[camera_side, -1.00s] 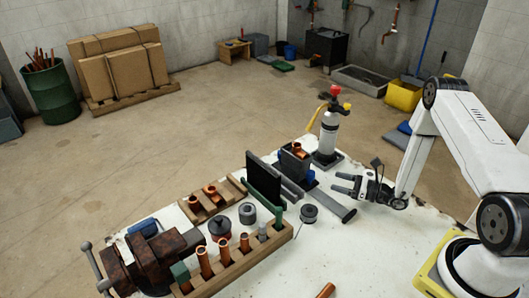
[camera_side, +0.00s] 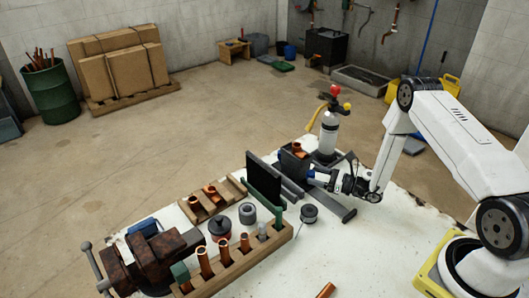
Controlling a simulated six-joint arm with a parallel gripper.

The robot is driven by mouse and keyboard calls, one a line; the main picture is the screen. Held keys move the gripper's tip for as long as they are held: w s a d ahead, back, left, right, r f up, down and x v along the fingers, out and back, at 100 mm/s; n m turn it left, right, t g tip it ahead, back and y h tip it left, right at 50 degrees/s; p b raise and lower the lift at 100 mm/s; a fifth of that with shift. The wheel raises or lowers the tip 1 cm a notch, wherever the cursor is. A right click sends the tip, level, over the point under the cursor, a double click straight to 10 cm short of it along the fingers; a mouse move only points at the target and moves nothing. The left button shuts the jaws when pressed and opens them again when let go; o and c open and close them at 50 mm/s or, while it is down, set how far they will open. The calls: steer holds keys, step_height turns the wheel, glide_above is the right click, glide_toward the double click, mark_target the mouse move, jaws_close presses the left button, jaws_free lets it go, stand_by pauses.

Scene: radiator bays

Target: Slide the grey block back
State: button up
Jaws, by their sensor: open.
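The grey block (camera_side: 293,161) is a dark grey box with a copper fitting (camera_side: 297,148) at its top. It stands at the far part of the white table, right of an upright black panel (camera_side: 263,176). It seems to sit on a grey rail (camera_side: 338,210) that runs toward the front right. My gripper (camera_side: 319,176) is open, low over the rail, with its fingers pointing left at the block's right side. A blue part shows at the fingertips. I cannot tell whether the fingers touch the block or the blue part.
A white gas bottle (camera_side: 328,136) with a red knob stands just behind my gripper. A solder spool (camera_side: 309,214) lies in front. A wooden rack (camera_side: 240,257) of copper pipes and a rusty vise (camera_side: 152,262) stand front left. The table's front right is mostly clear.

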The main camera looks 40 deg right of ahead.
steer(key=shift+w+a, duration=0.1)
steer(key=shift+w, duration=0.1)
jaws_close()
stand_by(1.4)
